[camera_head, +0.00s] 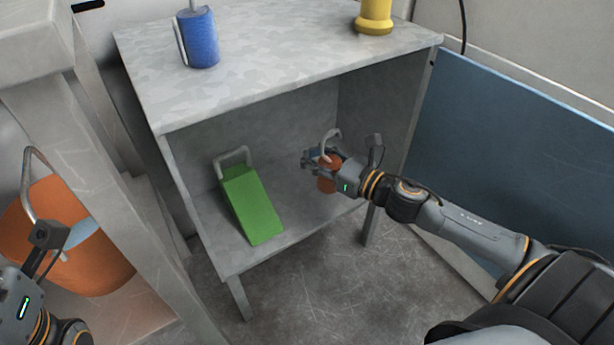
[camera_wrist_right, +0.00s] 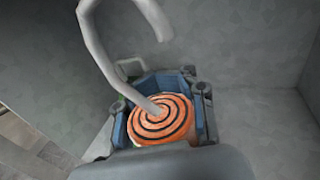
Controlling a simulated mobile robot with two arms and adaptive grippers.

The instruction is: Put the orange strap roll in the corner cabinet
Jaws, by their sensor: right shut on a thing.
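The orange strap roll (camera_head: 327,174) is a small orange cylinder with a grey hooked handle. In the right wrist view its spiral orange-and-black end (camera_wrist_right: 160,119) shows between blue finger pads. My right gripper (camera_head: 322,160) is shut on it and partly hides it. The grey corner cabinet (camera_head: 185,116) is open at the front, and the roll is at its opening, right of a green block. Whether the roll touches the shelf (camera_head: 295,215) is unclear. My left gripper (camera_head: 48,240) is at the lower left, by an orange bucket; its opening is unclear.
The green block (camera_head: 251,205) with a grey handle lies on the left of the shelf. A blue roll (camera_head: 199,40) and a yellow spool (camera_head: 375,15) stand on the cabinet top. The orange bucket (camera_head: 95,262) stands at left. A blue panel (camera_head: 510,150) is at right.

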